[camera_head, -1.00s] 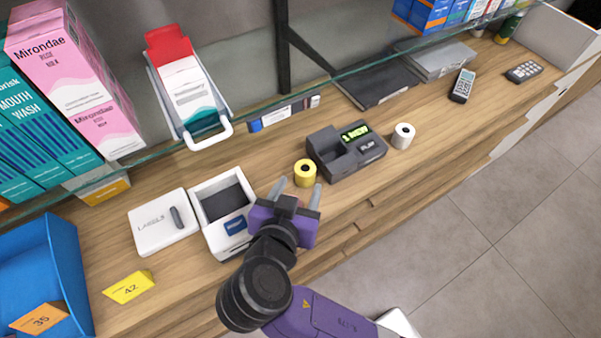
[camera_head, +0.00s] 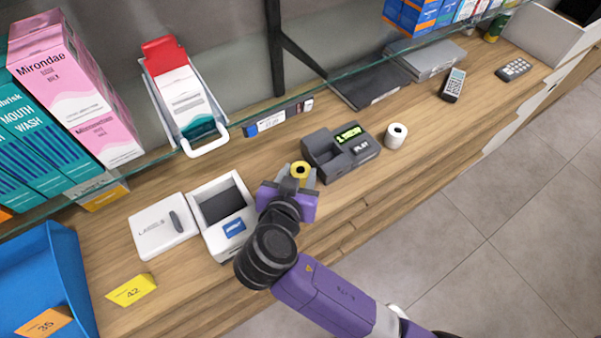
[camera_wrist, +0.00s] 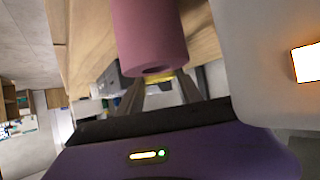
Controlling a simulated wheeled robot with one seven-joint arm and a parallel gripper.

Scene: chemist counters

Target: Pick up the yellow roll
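The yellow roll (camera_head: 295,167) stands upright on the wooden counter, left of the dark card terminal. Its top and dark core hole show in the head view. My gripper (camera_head: 299,180) is at the roll, with one grey finger on each side of it. The fingers look open around the roll; firm contact cannot be made out. The roll's lower part is hidden behind the gripper. In the wrist view a yellow strip of the roll (camera_wrist: 180,75) shows between the fingers, below a large pinkish cylinder (camera_wrist: 148,35) I cannot identify.
The dark terminal (camera_head: 340,152) stands close right of the roll, with a white roll (camera_head: 396,137) beyond. An open white box (camera_head: 212,247) stands close left. A glass shelf edge (camera_head: 345,75) runs above the counter's back. The front strip of counter is clear.

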